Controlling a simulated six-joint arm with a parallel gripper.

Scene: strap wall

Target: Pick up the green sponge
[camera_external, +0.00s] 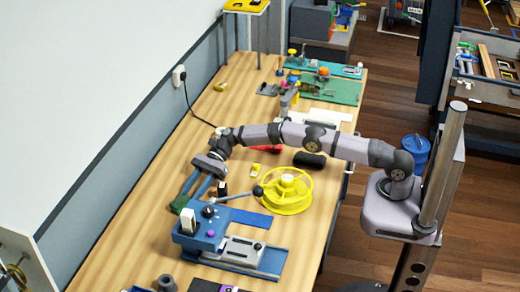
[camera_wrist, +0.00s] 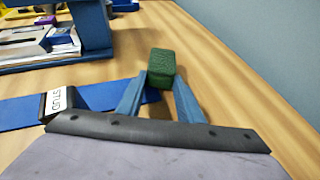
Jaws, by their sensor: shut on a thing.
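The green sponge (camera_wrist: 162,66) is a small dark green block between the tips of my gripper's two blue fingers (camera_wrist: 158,88) in the wrist view. My gripper (camera_external: 188,190) is shut on it. In the external view the sponge (camera_external: 179,204) shows as a small green piece at the fingertips, left of the blue fixture. I cannot tell whether it touches the wooden bench or hangs just above it.
A blue fixture (camera_external: 205,240) with knobs stands close by. A blue strip (camera_external: 250,217) and a black block labelled STUD (camera_wrist: 62,101) lie beside my gripper. A yellow wheel (camera_external: 290,198) is to the right. The wall (camera_wrist: 270,40) is near; bare bench lies between.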

